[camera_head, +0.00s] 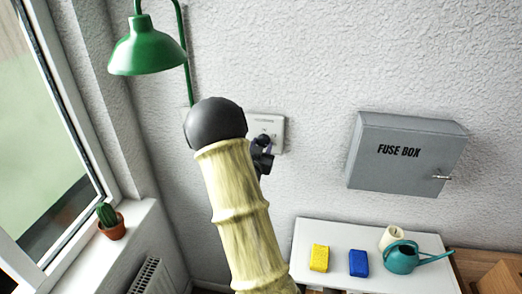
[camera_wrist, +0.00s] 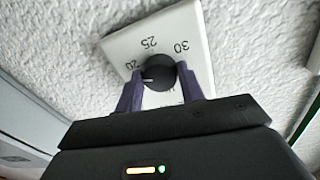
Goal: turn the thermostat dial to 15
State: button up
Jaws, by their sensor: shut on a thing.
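The thermostat is a white wall plate (camera_head: 279,123) with a round black dial (camera_wrist: 158,73), seen upside down in the wrist view. The numbers 20, 25 and 30 show around the dial; any lower numbers are hidden. A pale pointer line on the dial lies toward its lower left, just below the 20. My gripper (camera_wrist: 161,92) has its two purple fingers on either side of the dial, shut on it. In the head view my arm covers part of the plate and most of the gripper.
A grey fuse box (camera_head: 406,153) is on the wall to the right. A green lamp (camera_head: 147,48) hangs at upper left, by the window. Below, a white cabinet top (camera_head: 335,233) holds a yellow block (camera_head: 319,258), a blue block (camera_head: 359,263) and a teal watering can (camera_head: 402,257).

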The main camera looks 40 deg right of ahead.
jog(key=n+b, duration=0.4)
jog(key=n, duration=0.1)
jog(key=shift+f, duration=0.2)
jog(key=n+b, duration=0.1)
jog(key=n, duration=0.4)
jog(key=shift+r+t+b, duration=0.15)
jog(key=shift+t+b, duration=0.2)
jog(key=shift+t, duration=0.05)
jog(key=shift+n, duration=0.3)
jog(key=o, duration=1)
jog(key=shift+c, duration=0.2)
jog(key=shift+s, duration=0.1)
